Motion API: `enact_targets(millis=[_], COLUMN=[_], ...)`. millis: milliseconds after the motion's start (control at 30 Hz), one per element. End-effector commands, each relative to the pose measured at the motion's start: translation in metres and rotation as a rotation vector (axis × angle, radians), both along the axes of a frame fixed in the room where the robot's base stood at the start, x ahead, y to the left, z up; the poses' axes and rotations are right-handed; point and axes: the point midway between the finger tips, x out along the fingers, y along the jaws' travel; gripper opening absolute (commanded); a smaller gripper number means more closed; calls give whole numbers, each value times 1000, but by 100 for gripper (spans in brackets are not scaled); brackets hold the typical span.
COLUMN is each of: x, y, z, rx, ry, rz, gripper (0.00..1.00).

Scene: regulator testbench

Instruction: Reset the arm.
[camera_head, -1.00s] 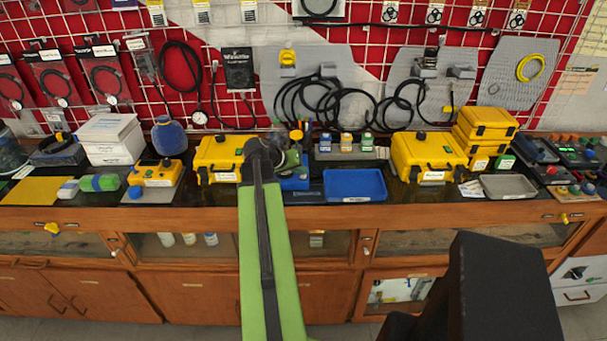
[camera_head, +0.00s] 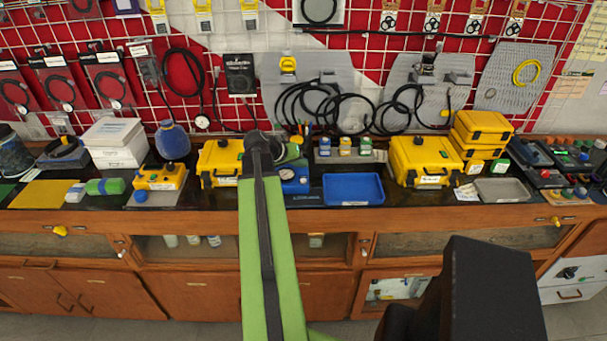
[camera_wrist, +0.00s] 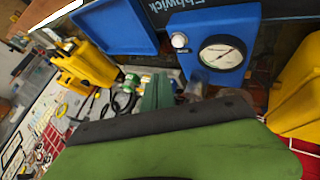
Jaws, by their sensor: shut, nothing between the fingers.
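My green arm (camera_head: 265,255) reaches up from the bottom middle of the head view towards the bench. Its dark end (camera_head: 262,152) is in front of the bench top, between a yellow case (camera_head: 217,160) and a blue gauge box (camera_head: 295,181). My gripper (camera_wrist: 172,98) shows in the wrist view as shut and empty, its fingers partly hidden by a large green part with a black edge. The gauge box (camera_wrist: 213,45) appears just beyond it with a white dial. My gripper is mostly hidden behind the arm's end in the head view.
A blue tray (camera_head: 353,189) lies right of the gauge box. More yellow cases (camera_head: 425,160) stand further right, by a grey tray (camera_head: 502,191). A yellow box with buttons (camera_head: 160,178) is at left. Cables hang on the grid wall (camera_head: 345,45) behind. The wooden bench front (camera_head: 400,216) is below.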

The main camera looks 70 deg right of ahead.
Motion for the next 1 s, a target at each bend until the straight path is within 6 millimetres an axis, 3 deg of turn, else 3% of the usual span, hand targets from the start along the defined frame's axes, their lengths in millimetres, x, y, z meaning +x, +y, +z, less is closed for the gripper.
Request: enact_targets(millis=[67,533,633,667,767,867,1000], x=[0,0,10,19,74,148,238], y=[0,0,3,7,29,71,149], z=[11,8,8,8,8,8,2], rx=[0,0,0,0,0,1,32], ry=[0,0,0,0,-1,-1,-28], rz=[0,0,16,30,115,238,402], gripper=[0,0,0,0,0,0,0])
